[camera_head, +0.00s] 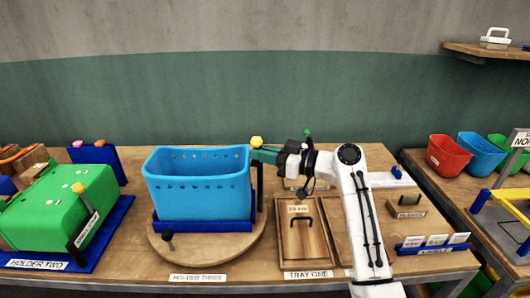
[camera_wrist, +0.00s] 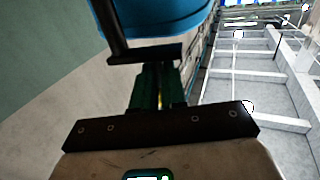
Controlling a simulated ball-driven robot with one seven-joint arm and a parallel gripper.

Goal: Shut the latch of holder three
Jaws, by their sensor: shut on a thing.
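Holder three is a blue base (camera_head: 205,225) on a round wooden turntable (camera_head: 240,245), and a light blue basket (camera_head: 200,190) stands in it. A dark upright latch lever (camera_head: 259,185) with a yellow knob (camera_head: 257,142) stands at the basket's right side. My gripper (camera_head: 258,156) reaches in from the right, its green fingers shut on the lever just below the knob. In the wrist view, the green fingers (camera_wrist: 158,75) meet a dark crosspiece (camera_wrist: 145,53) beside the blue basket (camera_wrist: 165,18). Whether the latch is fully closed cannot be told.
A dark knob (camera_head: 168,238) stands at the turntable's front left. Holder two's green bin (camera_head: 65,212) is at the left. A lidded wooden tray one (camera_head: 303,245) lies to the right, under my arm. Red (camera_head: 446,155) and blue bins (camera_head: 480,155) stand far right.

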